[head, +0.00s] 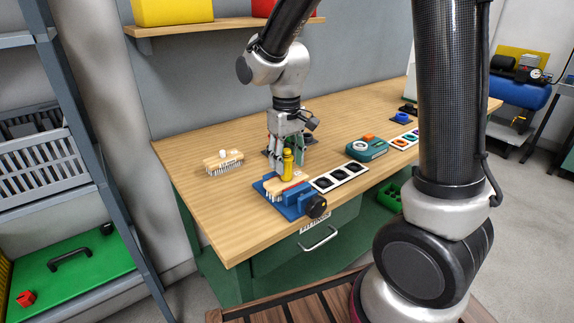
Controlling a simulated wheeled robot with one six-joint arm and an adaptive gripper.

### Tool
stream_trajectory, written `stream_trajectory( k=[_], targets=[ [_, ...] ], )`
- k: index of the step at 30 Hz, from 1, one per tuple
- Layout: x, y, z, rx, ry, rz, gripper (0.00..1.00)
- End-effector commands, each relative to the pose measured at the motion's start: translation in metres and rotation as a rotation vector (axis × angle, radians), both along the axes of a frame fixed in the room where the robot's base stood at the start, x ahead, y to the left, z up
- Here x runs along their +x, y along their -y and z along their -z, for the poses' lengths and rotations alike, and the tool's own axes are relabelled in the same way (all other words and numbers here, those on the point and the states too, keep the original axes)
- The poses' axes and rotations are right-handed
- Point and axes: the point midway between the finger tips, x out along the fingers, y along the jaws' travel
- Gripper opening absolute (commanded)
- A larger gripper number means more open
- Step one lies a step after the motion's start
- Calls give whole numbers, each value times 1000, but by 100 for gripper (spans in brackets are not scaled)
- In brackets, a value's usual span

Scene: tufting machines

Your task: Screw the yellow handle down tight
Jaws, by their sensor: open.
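The yellow handle (288,163) stands upright on a wooden brush block (274,188) that sits in a blue vise (292,207) with a black knob, near the front edge of the bench. My gripper (286,152) points down at the top of the handle with its fingers apart. The fingers look to be beside or just behind the handle's upper part; I cannot tell whether they touch it. The handle's lower end, where it meets the block, is too small to see clearly.
Another brush (223,162) with a white knob lies left on the wooden bench (195,195). Right of the vise are a white strip with black squares (340,178), a green device (366,148) and a strip of coloured rings (404,139). Free bench top lies at the left front.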

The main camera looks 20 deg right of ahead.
Motion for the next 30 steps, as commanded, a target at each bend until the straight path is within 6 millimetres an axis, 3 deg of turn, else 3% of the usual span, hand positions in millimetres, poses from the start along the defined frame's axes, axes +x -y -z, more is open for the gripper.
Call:
stream_trajectory(
  k=[19, 24, 30],
  targets=[
    [0, 0, 0, 0, 0, -869, 46],
    [0, 0, 0, 0, 0, -979, 46],
    [0, 0, 0, 0, 0, -985, 46]
  ],
)
